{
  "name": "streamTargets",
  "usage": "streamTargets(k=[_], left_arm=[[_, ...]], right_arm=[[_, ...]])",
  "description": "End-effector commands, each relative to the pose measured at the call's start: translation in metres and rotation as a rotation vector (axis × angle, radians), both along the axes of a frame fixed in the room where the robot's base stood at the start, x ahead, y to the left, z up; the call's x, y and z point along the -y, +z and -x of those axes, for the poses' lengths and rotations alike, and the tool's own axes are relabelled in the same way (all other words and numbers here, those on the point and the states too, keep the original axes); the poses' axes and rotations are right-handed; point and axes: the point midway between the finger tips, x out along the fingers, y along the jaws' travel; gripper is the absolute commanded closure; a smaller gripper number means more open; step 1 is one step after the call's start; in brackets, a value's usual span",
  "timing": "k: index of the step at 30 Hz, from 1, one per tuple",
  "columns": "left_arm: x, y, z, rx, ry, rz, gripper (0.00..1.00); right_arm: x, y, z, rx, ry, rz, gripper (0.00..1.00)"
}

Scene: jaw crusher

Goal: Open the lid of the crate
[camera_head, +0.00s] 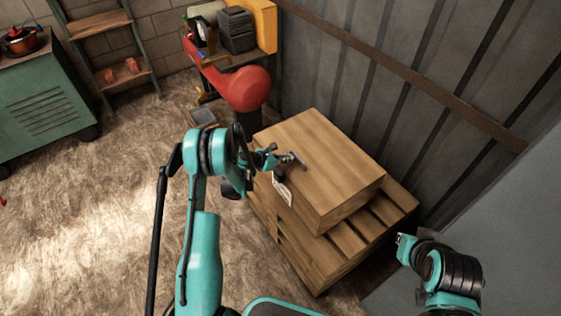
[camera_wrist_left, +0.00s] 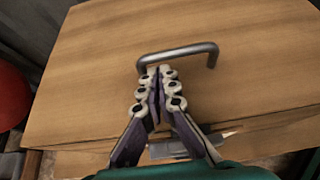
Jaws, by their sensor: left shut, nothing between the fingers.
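The wooden crate (camera_head: 325,165) has a flat lid (camera_head: 325,150) that lies down on it, closed. A grey metal bar handle (camera_wrist_left: 180,51) stands on the lid near its front edge; in the head view it is partly hidden by my left gripper (camera_head: 290,159). In the left wrist view, my left gripper (camera_wrist_left: 160,72) is shut and empty, its fingertips at the handle's left part, beneath the bar in the picture. I cannot tell whether they touch it. Part of my right arm shows at the lower right, with what looks like my right gripper (camera_head: 404,240); its fingers are unclear.
The crate rests on wooden pallets (camera_head: 345,243) beside a corrugated metal wall (camera_head: 400,65). A red machine (camera_head: 246,88) stands behind it. A green cabinet (camera_head: 45,110) and a ladder (camera_head: 118,50) are at the back left.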

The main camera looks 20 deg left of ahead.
Motion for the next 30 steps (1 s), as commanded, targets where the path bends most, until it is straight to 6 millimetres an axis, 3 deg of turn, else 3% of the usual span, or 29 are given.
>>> streamTargets(k=[14, 19, 23, 30], left_arm=[[0.005, -0.004, -0.006, -0.001, 0.000, -0.001, 1.00], [0.006, 0.003, -0.007, -0.023, -0.001, -0.017, 1.00], [0.008, 0.019, -0.009, -0.083, -0.003, -0.066, 1.00], [0.014, 0.069, -0.017, -0.218, -0.001, -0.171, 1.00]], right_arm=[[0.000, -0.003, 0.000, 0.000, 0.000, 0.000, 1.00], [0.000, 0.002, 0.000, 0.000, 0.000, 0.000, 1.00], [0.000, 0.014, 0.000, 0.000, 0.000, 0.000, 1.00], [0.000, 0.054, 0.000, 0.000, 0.000, 0.000, 1.00]])
